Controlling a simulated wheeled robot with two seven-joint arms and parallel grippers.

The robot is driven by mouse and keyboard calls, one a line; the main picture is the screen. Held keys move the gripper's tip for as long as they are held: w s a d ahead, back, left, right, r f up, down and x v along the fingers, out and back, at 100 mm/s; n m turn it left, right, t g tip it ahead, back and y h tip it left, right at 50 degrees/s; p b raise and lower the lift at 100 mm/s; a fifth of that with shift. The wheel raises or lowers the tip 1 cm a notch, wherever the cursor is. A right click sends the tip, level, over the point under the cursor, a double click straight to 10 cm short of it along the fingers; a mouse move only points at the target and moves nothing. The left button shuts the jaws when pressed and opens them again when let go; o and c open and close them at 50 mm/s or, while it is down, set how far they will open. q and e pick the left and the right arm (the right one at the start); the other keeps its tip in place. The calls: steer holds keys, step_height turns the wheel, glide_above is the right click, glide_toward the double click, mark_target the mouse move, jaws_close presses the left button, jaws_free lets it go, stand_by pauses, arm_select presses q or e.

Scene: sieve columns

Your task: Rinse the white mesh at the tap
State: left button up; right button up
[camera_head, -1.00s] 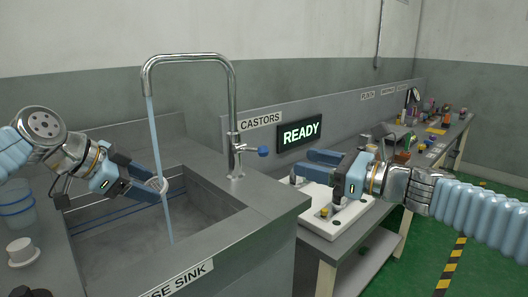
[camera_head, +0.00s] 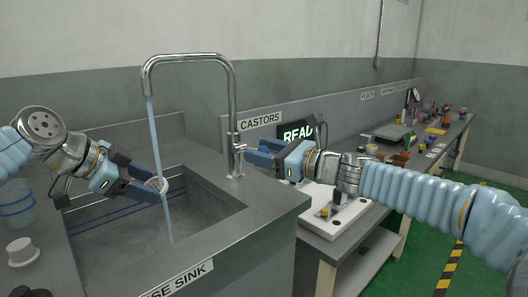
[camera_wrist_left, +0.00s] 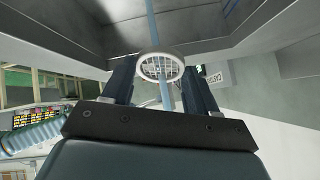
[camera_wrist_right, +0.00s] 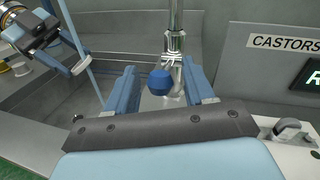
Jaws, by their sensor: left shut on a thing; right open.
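My left gripper (camera_head: 150,188) is shut on a white-rimmed round mesh (camera_wrist_left: 160,66), held over the sink (camera_head: 120,255). A blue stream of water (camera_head: 160,160) runs from the tap (camera_head: 233,110) down at the mesh; the left wrist view shows the stream crossing it. My right gripper (camera_head: 258,152) is open at the tap's lever. In the right wrist view the blue lever knob (camera_wrist_right: 161,82) lies between the open fingers, with no clear contact. In the head view the fingers hide the knob.
A lit sign (camera_head: 297,132) stands behind my right gripper, partly covered. A white board with fittings (camera_head: 325,205) lies on the bench right of the sink.

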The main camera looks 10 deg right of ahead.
jaws_close()
steer(key=shift+s+f+n+t+y, duration=0.1)
steer(key=shift+f+n+t+y, duration=0.2)
steer(key=shift+f+t+y, duration=0.55)
steer(key=shift+f, duration=0.1)
jaws_free()
steer(key=shift+d, duration=0.1)
steer(key=v, duration=1.2)
